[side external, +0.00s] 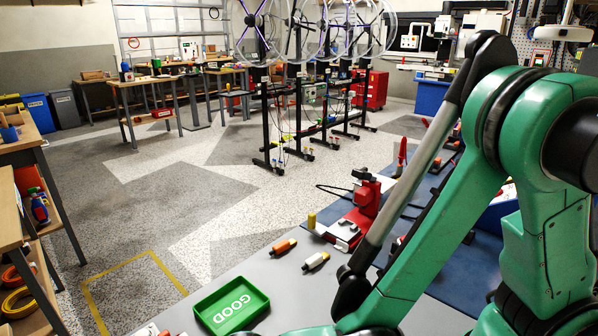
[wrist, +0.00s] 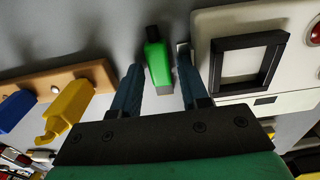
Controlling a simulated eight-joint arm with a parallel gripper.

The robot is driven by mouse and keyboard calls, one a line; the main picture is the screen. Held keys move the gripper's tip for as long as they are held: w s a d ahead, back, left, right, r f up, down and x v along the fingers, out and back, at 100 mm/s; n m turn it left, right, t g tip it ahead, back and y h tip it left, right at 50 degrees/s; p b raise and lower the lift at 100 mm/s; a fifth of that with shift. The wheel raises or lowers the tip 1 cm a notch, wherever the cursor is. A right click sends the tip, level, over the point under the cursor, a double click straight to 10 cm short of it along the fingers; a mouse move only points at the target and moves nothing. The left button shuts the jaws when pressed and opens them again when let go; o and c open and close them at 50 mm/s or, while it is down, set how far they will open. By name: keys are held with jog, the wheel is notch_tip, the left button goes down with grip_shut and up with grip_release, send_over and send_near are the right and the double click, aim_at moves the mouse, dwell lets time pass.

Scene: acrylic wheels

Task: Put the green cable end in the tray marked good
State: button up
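The green cable end (wrist: 158,65), with a dark tip and a grey end, shows in the wrist view between the two blue-grey fingers of my gripper (wrist: 160,58). The fingers stand apart on either side of it, and a gap shows beside it. I cannot tell its height relative to the fingertips. The green tray (side external: 258,301), marked GOOD in white, stands on the grey table at the bottom of the side external view. My gripper and the green cable end are not visible in that view.
In the wrist view, a white device with a black square frame (wrist: 216,72) is close on the right. A wooden rack (wrist: 97,75) with a yellow piece (wrist: 68,108) and a blue piece (wrist: 14,110) is on the left. An orange connector (side external: 284,247) lies beyond the tray.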

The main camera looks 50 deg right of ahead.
grip_shut()
jog(key=shift+r, duration=0.15)
